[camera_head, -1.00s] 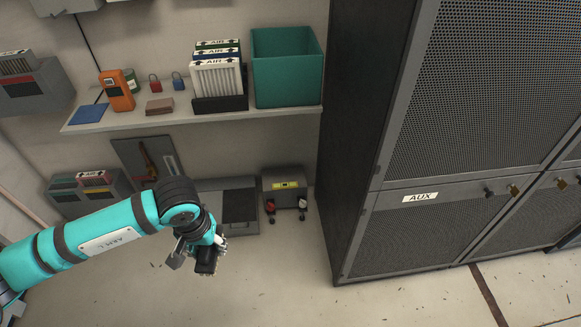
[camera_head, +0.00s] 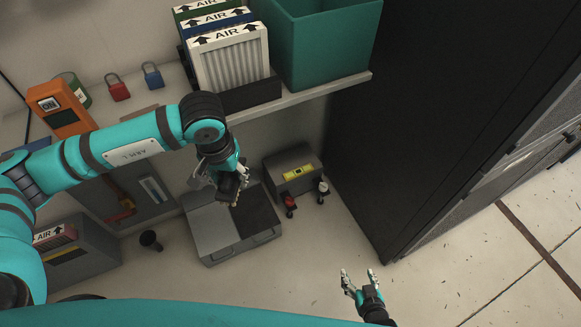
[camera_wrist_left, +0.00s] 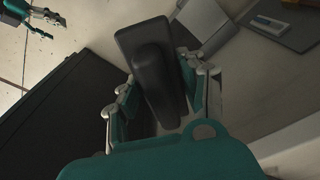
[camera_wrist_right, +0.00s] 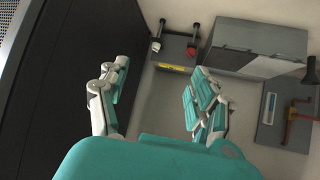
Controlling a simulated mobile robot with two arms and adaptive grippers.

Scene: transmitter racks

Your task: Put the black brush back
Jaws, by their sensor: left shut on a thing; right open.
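The black brush (camera_wrist_left: 155,75) is between the fingers of my left gripper, its flat dark block facing up in the left wrist view. In the head view my left gripper (camera_head: 226,176) is shut on the brush (camera_head: 229,187), in front of the grey box with a dark patch on its top (camera_head: 212,218). The brush's underside is hidden. My right gripper (camera_head: 360,280) is open and empty at the lower right of the head view, above the floor. Its spread fingers also show in the right wrist view (camera_wrist_right: 155,85).
A shelf (camera_head: 300,95) carries AIR filters (camera_head: 230,60), a teal bin (camera_head: 320,45) and an orange meter (camera_head: 60,105). A yellow-labelled device (camera_head: 293,170) stands beside the grey box. A grey board (camera_wrist_right: 285,130) holds a red-orange tool. A dark rack (camera_head: 440,110) stands right.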

